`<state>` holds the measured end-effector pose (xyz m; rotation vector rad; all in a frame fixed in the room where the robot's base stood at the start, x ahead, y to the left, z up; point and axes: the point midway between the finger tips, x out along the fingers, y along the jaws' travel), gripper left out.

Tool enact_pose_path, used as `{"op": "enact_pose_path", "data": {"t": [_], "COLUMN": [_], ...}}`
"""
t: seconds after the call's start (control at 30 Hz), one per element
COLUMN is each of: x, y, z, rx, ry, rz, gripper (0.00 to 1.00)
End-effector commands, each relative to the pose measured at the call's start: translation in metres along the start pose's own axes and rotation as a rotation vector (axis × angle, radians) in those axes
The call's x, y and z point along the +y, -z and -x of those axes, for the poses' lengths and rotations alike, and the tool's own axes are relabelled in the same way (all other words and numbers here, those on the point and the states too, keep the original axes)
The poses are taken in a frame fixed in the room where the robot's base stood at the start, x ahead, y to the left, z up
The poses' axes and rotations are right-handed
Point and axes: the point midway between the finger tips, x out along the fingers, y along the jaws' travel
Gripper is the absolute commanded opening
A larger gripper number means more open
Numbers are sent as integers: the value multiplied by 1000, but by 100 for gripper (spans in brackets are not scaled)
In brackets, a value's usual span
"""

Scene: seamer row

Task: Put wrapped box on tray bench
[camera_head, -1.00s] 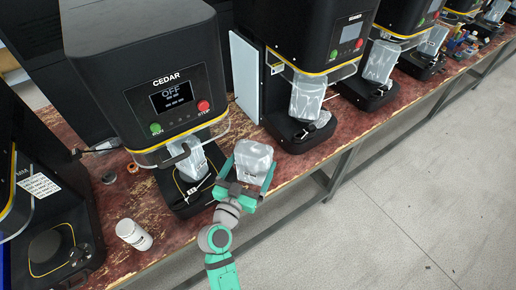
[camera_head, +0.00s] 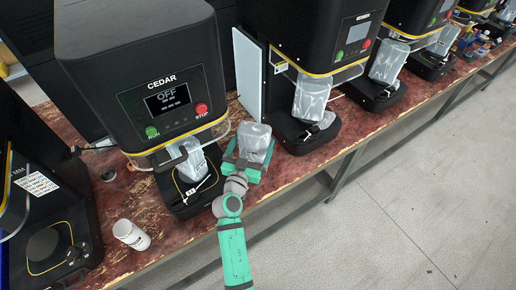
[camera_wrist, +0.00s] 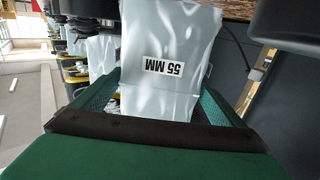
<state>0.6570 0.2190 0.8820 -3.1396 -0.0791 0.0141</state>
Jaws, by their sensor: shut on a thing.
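A pale, cloudy-wrapped box (camera_head: 254,137) is held in my gripper (camera_head: 247,160) over the worn red-brown bench (camera_head: 168,238), between the CEDAR machine and the machine to its right. In the wrist view the wrapped box (camera_wrist: 170,50) carries a white "55 MM" label, upside down. My green gripper fingers (camera_wrist: 158,100) stand on both sides of its lower part. The box looks slightly tilted in the head view. I cannot tell whether it touches the bench. No separate tray bench can be made out.
The CEDAR machine (camera_head: 140,70), its display reading OFF, has another wrapped item (camera_head: 192,160) on its base. The right-hand machine (camera_head: 300,35) holds a wrapped piece (camera_head: 312,98) and has a pale side panel (camera_head: 246,75). Open floor (camera_head: 420,200) lies right.

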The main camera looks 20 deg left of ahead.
Motion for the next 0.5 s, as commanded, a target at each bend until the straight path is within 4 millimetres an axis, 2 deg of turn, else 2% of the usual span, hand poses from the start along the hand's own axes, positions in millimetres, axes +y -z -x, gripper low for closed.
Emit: {"op": "enact_pose_path", "data": {"t": [0.3,0.5], "x": [11,9], "y": [-21,-47], "z": [-21,-20], "rx": [1,0], "ry": [-13,-10], "rz": [1,1], "gripper": [56,56]}}
